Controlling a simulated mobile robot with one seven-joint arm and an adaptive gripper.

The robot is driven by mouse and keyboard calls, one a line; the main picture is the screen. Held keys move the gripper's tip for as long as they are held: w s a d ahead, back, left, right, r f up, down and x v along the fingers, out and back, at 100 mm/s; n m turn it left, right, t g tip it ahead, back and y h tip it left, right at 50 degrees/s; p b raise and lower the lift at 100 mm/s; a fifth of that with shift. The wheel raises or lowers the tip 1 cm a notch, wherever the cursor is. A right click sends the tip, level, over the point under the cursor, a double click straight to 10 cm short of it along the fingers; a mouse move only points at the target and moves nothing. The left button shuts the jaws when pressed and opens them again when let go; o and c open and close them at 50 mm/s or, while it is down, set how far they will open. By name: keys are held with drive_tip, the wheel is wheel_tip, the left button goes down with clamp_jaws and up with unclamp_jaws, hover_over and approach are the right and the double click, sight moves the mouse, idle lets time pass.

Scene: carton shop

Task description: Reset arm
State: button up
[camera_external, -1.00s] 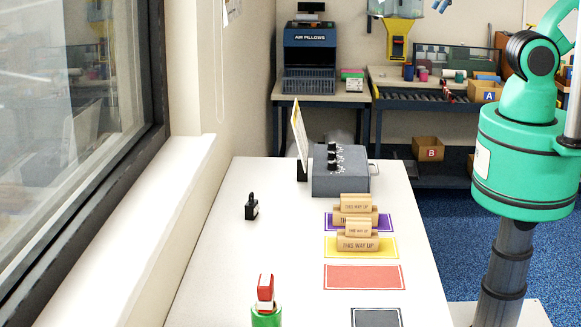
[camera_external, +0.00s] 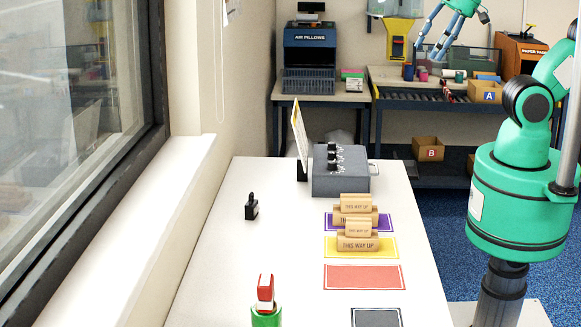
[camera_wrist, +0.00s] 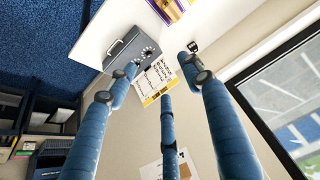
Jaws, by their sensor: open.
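My gripper (camera_external: 447,35) hangs at the top of the external view, in the air in front of the back wall, with its blue fingers spread and nothing between them. In the wrist view my gripper (camera_wrist: 160,75) also shows three blue fingers, apart and empty. The table (camera_external: 215,290) lies well below and to the left of it in the external view. On the table, wooden blocks marked "THIS WAY UP" (camera_external: 357,244) stand stacked on the yellow and purple mats. My gripper touches none of them.
A grey box with black knobs (camera_external: 350,180) and an upright sign (camera_external: 300,135) stand at the table's far end. A black stamp-like item (camera_external: 251,208) and a red item on a green one (camera_external: 265,290) stand left. The red mat (camera_external: 364,277) is bare.

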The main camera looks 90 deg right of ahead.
drive_tip(key=shift+f+b, duration=0.45)
drive_tip(key=shift+f, duration=0.4)
